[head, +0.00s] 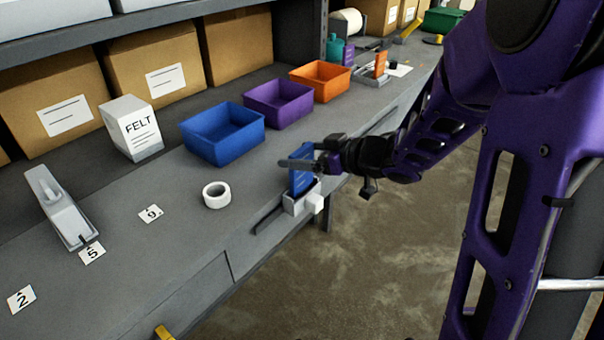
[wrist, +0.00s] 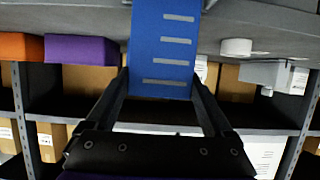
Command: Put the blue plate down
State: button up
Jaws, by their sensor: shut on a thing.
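The blue plate (head: 301,177) stands upright at the front edge of the workbench, at a grey and white holder (head: 297,203). I cannot tell whether its lower edge sits in the holder or just above it. My gripper (head: 303,163) is shut on the plate, reaching in from the right. In the wrist view the blue plate (wrist: 163,48), with several pale bars on its face, is between the two fingers (wrist: 162,78). Part of the plate is hidden by the gripper in the head view.
A blue bin (head: 222,150), purple bin (head: 278,118) and orange bin (head: 320,95) stand behind. A white tape roll (head: 216,203) lies left of the holder. A felt box (head: 133,137) and grey tool (head: 57,212) are farther left. An orange plate (head: 381,63) stands at the back.

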aim_at(302, 188)
jog(key=shift+f+b, duration=0.55)
jog(key=shift+f, duration=1.2)
jog(key=shift+f, duration=0.15)
jog(key=o, duration=1.1)
jog(key=shift+s+d+r, duration=0.1)
jog(key=shift+d+r, duration=0.1)
jog(key=shift+r, duration=0.1)
jog(key=p+v, duration=0.2)
jog(key=v, duration=0.9)
jog(key=shift+s+d+r+p, duration=0.15)
jog(key=shift+p, duration=0.15)
